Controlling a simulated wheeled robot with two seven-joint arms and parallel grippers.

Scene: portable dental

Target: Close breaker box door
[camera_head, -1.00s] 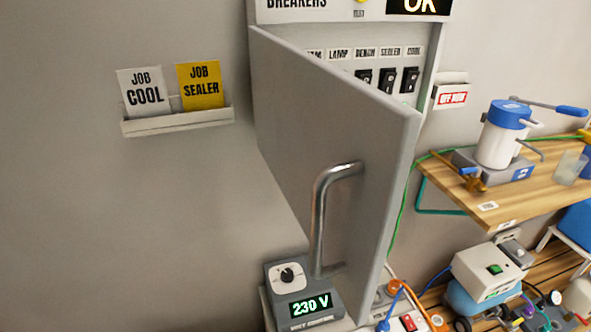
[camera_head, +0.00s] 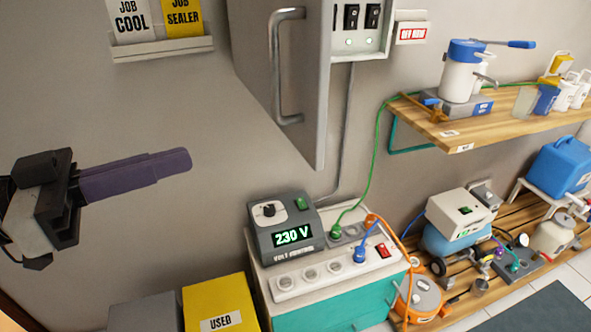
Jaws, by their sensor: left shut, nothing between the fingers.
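The breaker box door (camera_head: 285,75) is a grey panel with a metal bar handle (camera_head: 275,68). It stands open, swung out toward me, and its top is cut off by the picture edge. The breaker box (camera_head: 372,42) is on the wall to the right of the door, with black switches showing; the door hides its left part. My left gripper (camera_head: 188,160) comes in from the left with its dark purple fingers shut and empty. It is apart from the door, left of it and lower than the handle. My right gripper is not in view.
The voltage monitor (camera_head: 285,222) and a power strip sit on a teal-fronted cabinet (camera_head: 345,308) below the door. A card holder (camera_head: 162,50) is on the wall to the left. A wooden shelf (camera_head: 490,122) stands right. Bare wall lies between gripper and door.

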